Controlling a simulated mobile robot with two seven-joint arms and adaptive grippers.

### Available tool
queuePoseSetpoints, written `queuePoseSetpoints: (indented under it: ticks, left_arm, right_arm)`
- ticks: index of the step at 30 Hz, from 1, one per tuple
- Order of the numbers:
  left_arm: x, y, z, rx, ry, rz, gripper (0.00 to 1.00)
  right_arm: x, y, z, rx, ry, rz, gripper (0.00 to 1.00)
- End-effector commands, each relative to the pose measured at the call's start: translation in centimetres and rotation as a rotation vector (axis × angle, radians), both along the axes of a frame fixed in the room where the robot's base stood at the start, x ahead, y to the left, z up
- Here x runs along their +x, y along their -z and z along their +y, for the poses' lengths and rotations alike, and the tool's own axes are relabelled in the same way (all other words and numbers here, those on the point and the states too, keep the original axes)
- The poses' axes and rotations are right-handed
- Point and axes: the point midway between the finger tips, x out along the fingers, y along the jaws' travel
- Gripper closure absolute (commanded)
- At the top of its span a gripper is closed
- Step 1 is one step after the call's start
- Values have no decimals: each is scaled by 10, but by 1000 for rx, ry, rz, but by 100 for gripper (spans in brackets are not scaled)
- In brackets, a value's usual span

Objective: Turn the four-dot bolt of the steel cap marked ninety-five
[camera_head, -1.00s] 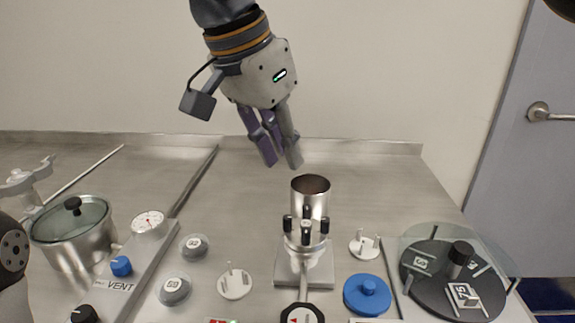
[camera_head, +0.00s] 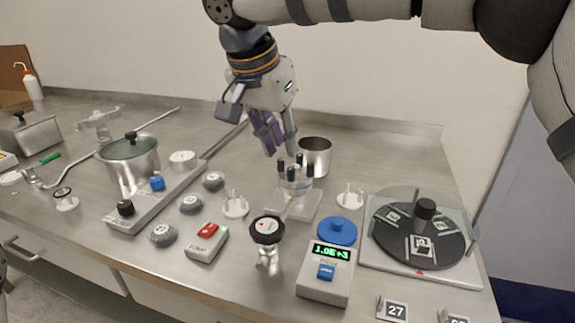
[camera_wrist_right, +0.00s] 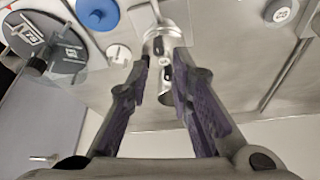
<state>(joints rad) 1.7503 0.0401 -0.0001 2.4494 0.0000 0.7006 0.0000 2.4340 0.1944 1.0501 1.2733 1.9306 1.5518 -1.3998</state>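A steel fitting (camera_head: 297,187) with several black-topped upright posts stands on a square metal base near the middle of the table. I cannot read a ninety-five mark or count dots on it. My right gripper (camera_head: 278,154), with purple-padded fingers, points down just above and behind the fitting in the head view. In the right wrist view, the fingers (camera_wrist_right: 161,62) are apart with nothing held, and the fitting (camera_wrist_right: 163,36) shows just beyond their tips. My left gripper is not in view.
An open steel can (camera_head: 316,158) stands behind the fitting. A white socket disc (camera_head: 236,207), a blue knob lid (camera_head: 337,231) and a black-handled valve (camera_head: 267,231) surround it. Right is a turntable (camera_head: 420,240) under a clear cover; left, a lidded pot (camera_head: 131,165) and grey domed caps (camera_head: 191,204).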

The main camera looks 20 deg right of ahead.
Motion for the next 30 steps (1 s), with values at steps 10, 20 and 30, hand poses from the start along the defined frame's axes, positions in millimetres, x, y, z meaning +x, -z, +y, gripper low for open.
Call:
queuePoseSetpoints:
  ticks: [10, 20, 30]
  left_arm:
    - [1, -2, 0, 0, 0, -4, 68]
    - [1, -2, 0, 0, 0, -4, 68]
    - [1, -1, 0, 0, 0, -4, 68]
  right_arm:
    - [14, 54, -17, -1, 1, -2, 80]
    - [15, 57, -18, -1, 0, -2, 91]
    - [15, 57, -18, -1, 12, -2, 100]
